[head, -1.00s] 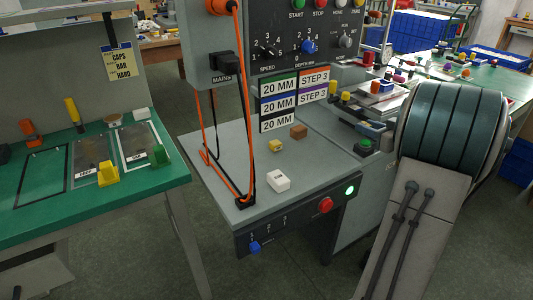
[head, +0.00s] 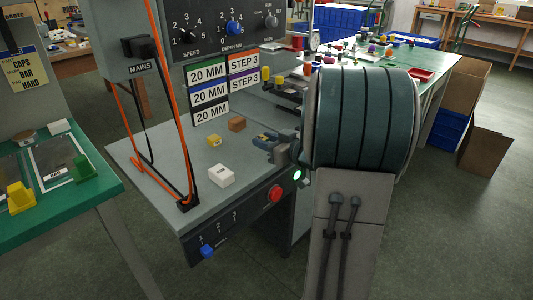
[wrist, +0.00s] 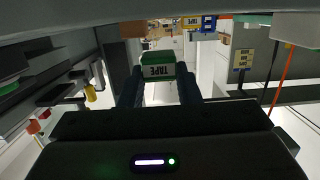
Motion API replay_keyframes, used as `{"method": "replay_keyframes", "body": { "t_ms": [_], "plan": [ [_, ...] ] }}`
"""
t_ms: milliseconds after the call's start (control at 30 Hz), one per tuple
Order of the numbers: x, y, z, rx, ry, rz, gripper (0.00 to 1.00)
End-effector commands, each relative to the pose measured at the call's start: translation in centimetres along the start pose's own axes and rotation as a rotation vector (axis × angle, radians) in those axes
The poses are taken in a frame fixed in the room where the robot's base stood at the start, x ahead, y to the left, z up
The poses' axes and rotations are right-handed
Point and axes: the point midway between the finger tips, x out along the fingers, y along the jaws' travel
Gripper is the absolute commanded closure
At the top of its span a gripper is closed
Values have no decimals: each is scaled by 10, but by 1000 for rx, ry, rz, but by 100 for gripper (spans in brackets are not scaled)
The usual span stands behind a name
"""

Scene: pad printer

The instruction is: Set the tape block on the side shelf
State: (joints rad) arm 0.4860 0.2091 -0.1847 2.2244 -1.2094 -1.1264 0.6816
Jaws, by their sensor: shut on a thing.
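The tape block (wrist: 158,68), with a green band and a white face marked TAPE, is between the two fingers of my gripper (wrist: 160,88) in the wrist view. My gripper is shut on it. The label appears upside down there. In the head view my gripper (head: 268,143) is at the right edge of the grey side shelf (head: 160,165), and the block cannot be made out. A white block (head: 221,176), a yellow block (head: 214,141) and a brown block (head: 237,124) sit on the shelf, left of my gripper.
Orange cables (head: 184,140) run down to the shelf's left part. The machine panel (head: 225,30) and step labels (head: 210,93) rise behind it. A red button (head: 275,194) and blue knob (head: 207,251) are on its front. Bare shelf lies around the blocks.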

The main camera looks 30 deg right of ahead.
Motion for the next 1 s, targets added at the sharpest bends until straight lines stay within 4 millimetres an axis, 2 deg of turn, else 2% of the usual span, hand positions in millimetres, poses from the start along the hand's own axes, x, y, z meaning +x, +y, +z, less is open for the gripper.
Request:
{"method": "replay_keyframes", "body": {
  "t_ms": [33, 167, 567, 600, 667, 700, 1000],
  "plan": [
    [2, 0, 13, 3, -2, 0, 95],
    [4, 0, 30, 1, -2, 0, 95],
    [5, 0, 34, 1, -1, 0, 95],
    [5, 0, 34, 1, -1, 0, 67],
    [5, 0, 33, 1, -1, 0, 51],
    [5, 0, 33, 1, -1, 0, 48],
    [4, 0, 30, 0, 0, 0, 48]
  ]
}}
